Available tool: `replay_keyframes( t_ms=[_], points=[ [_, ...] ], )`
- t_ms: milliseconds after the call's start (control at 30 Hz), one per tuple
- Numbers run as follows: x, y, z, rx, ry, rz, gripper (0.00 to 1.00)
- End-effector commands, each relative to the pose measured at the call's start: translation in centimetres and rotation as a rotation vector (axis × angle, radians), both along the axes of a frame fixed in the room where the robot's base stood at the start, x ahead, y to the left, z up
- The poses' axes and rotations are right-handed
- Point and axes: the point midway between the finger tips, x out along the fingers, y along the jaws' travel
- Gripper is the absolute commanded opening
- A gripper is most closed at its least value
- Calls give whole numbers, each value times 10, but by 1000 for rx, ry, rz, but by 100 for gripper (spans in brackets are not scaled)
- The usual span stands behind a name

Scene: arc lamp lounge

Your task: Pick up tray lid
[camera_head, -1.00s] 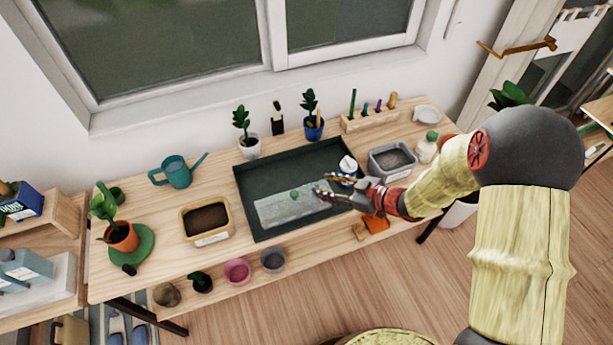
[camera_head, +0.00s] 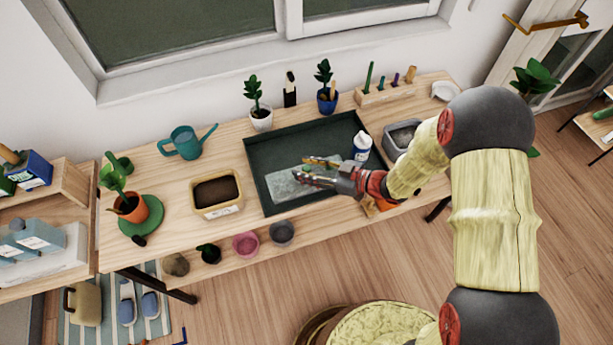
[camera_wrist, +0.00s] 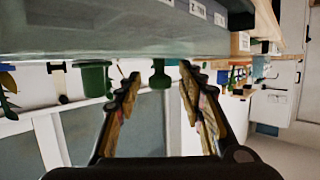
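The tray lid (camera_head: 287,186) is a pale, see-through grey panel lying flat in the front left of the dark green tray (camera_head: 262,150). It also shows as the broad grey-green surface across the top of the wrist view (camera_wrist: 100,32), which is upside down. Its small green knob (camera_wrist: 160,74) stands up from it. My gripper (camera_head: 302,169) is low over the lid, reaching in from the right. Its fingers (camera_wrist: 159,80) are open, with the knob seen between the tips. I cannot tell whether they touch it. The gripper hides part of the lid in the head view.
A white bottle (camera_head: 362,146) stands in the tray, right of my gripper. A soil tub (camera_head: 217,194) is left of the tray, a grey bin (camera_head: 390,140) right. Potted plants (camera_head: 261,117) stand behind. The bench (camera_head: 170,205) has free room at left.

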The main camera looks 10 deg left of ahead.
Motion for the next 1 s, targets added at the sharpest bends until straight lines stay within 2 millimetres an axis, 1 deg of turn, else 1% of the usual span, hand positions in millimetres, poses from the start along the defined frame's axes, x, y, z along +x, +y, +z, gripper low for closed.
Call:
replay_keyframes(
  t_ms=[267,900,1000],
  points=[
    [1,2,0,0,0,-1,38],
    [1,2,0,0,0,-1,2],
    [1,2,0,0,0,-1,0]
  ],
)
